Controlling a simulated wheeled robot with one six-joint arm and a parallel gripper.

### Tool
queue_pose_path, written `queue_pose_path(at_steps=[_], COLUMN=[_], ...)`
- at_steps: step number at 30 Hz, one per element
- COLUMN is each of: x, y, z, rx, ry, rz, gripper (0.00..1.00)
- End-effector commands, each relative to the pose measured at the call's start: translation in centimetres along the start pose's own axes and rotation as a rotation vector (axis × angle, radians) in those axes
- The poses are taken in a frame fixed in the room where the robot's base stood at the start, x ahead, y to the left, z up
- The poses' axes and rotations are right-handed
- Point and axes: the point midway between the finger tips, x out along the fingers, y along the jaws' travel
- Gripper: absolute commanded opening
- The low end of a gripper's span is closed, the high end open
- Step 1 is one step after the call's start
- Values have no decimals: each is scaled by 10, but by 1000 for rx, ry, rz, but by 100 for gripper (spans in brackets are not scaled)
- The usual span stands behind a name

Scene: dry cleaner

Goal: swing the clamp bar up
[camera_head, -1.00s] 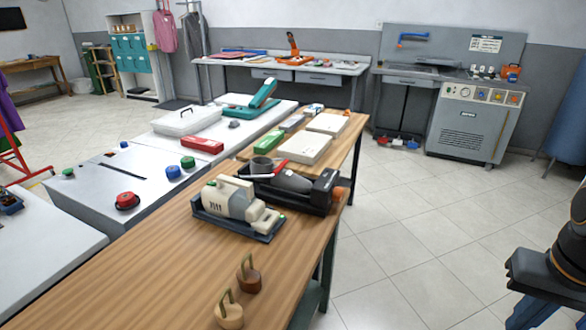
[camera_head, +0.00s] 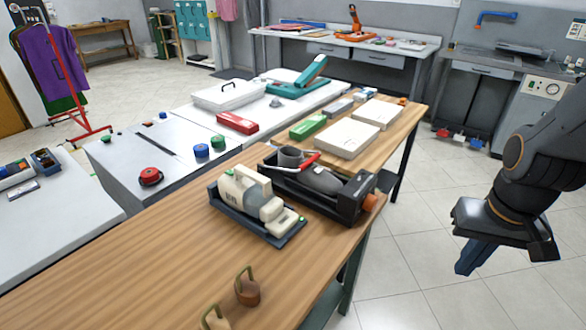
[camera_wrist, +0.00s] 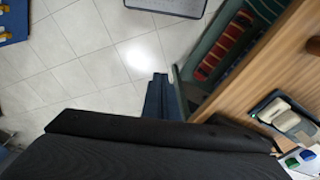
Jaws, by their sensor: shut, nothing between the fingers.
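A long black device (camera_head: 345,207) sits on the wooden table. A bar with a red grip (camera_head: 303,162) lies low and slanted across it, beside a dark cup-like part (camera_head: 289,157) and a grey rounded body (camera_head: 322,180). I take this as the clamp bar, but cannot be sure. An orange knob (camera_head: 375,203) is at the device's right end. My gripper (camera_head: 472,262) is shut and empty, over the floor right of the table, well apart from the device. Its blue fingers also show in the wrist view (camera_wrist: 155,98).
A beige machine in a dark tray (camera_head: 268,232) stands just in front of the device. White boxes (camera_head: 347,139) lie behind. The table's right edge lies between gripper and device; floor there (camera_head: 420,260) is clear.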

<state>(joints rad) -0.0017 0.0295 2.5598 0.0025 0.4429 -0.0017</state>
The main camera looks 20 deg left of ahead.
Motion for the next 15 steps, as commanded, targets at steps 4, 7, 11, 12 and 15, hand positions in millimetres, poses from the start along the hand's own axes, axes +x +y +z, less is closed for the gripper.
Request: queue_pose_path(at_steps=[4, 7, 11, 12, 15], x=[0, 0, 0, 1, 6], y=[0, 0, -4, -8, -32], z=[0, 0, -4, -8, -29], rx=[0, 0, 27, 58, 216], ry=[0, 0, -1, -2, -14], rz=[0, 0, -9, -19, -70], gripper=[0, 0, 0, 0, 0])
